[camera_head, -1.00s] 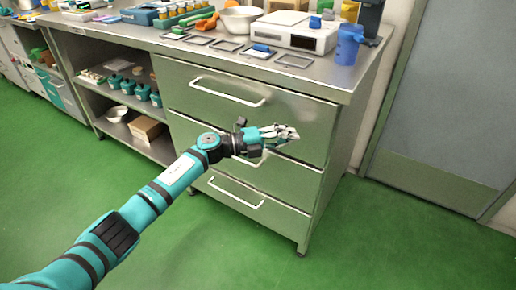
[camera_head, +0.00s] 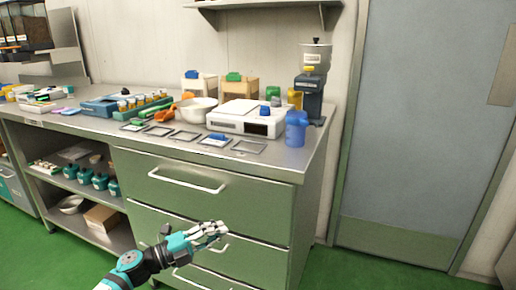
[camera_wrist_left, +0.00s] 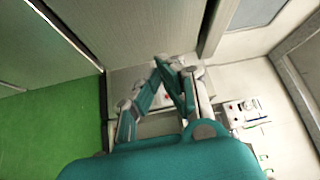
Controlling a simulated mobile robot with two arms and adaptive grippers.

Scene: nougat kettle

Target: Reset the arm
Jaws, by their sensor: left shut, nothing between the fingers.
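My left arm comes in from the bottom left in the head view. Its left gripper (camera_head: 212,230) is in front of the steel cabinet's drawers, below the top drawer's handle (camera_head: 187,180). In the left wrist view the fingers (camera_wrist_left: 165,62) come together at their tips, shut and empty. How close the fingers are to the drawer front is hard to tell. My right gripper is not in view.
The steel counter (camera_head: 262,165) holds a white scale (camera_head: 238,118), a blue pitcher (camera_head: 296,128), a white bowl (camera_head: 197,108) and several small frames. A grinder (camera_head: 312,85) stands at the back. Green floor (camera_head: 345,270) is clear right of the cabinet, before a grey door (camera_head: 425,130).

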